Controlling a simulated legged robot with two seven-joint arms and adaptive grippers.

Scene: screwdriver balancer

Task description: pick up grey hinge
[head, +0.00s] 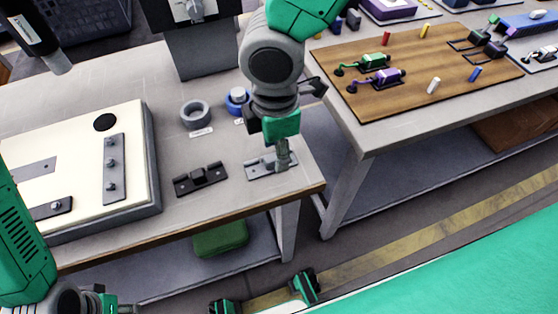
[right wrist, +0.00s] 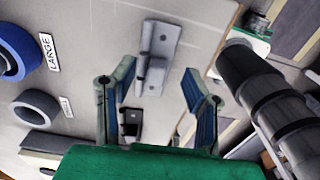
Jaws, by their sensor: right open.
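The grey hinge (head: 258,170) lies on the workbench near its front right corner. It also shows in the right wrist view (right wrist: 160,45), upper centre. My right gripper (head: 283,165) points down over the hinge and partly covers it in the head view. In the right wrist view, its two fingers (right wrist: 158,90) stand wide apart with nothing between their tips. The hinge appears beyond the fingertips, closer to the left finger; I see no grip on it. My left arm is at the lower left of the head view; its gripper (head: 112,303) is only partly visible.
A black hinge (head: 200,180) lies left of the grey one. A grey ring (head: 195,115) and a blue ring (head: 238,101) lie behind, with labels. A cream panel block (head: 75,170) fills the bench's left. A second table with a wooden board (head: 430,100) stands right, across a gap.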

